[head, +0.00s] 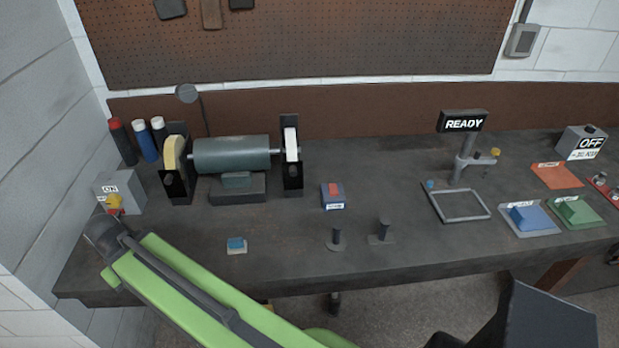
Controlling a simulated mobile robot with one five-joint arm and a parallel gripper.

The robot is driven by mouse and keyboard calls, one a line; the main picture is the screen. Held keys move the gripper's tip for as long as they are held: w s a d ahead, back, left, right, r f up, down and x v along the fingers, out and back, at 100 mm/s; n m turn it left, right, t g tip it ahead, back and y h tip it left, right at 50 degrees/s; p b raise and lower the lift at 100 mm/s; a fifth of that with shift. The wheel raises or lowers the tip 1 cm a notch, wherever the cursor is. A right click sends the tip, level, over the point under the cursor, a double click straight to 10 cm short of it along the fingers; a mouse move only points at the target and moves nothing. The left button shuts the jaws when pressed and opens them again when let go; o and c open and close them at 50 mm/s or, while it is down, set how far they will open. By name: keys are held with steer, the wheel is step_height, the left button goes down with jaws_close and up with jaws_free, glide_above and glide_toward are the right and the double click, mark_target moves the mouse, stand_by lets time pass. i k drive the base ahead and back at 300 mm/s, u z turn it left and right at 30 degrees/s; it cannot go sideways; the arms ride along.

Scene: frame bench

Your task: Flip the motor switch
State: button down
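A grey switch box (119,190) marked ON stands at the bench's left end, with a yellow and red part (115,202) on its front. A small blue box with a red rocker (334,190) sits right of the bench grinder; its label is too small to read. A grey box marked OFF (583,141) stands at the far right. I cannot tell which one is the motor switch. My green arm reaches to the left end, and its dark end (108,236) shows just in front of the ON box. My gripper's fingers are not clear, and I cannot tell whether they touch the box.
The grinder's motor (232,154) stands at the back left, with several bottles beside it. A small blue block (236,244) and two dark posts are near the front. A READY sign (464,122), a grey frame (460,206) and coloured pads are at right.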

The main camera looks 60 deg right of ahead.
mark_target(334, 191)
steer(key=u, duration=0.3)
steer(key=k, duration=1.55)
steer(key=z, duration=0.65)
steer(key=i, duration=0.9)
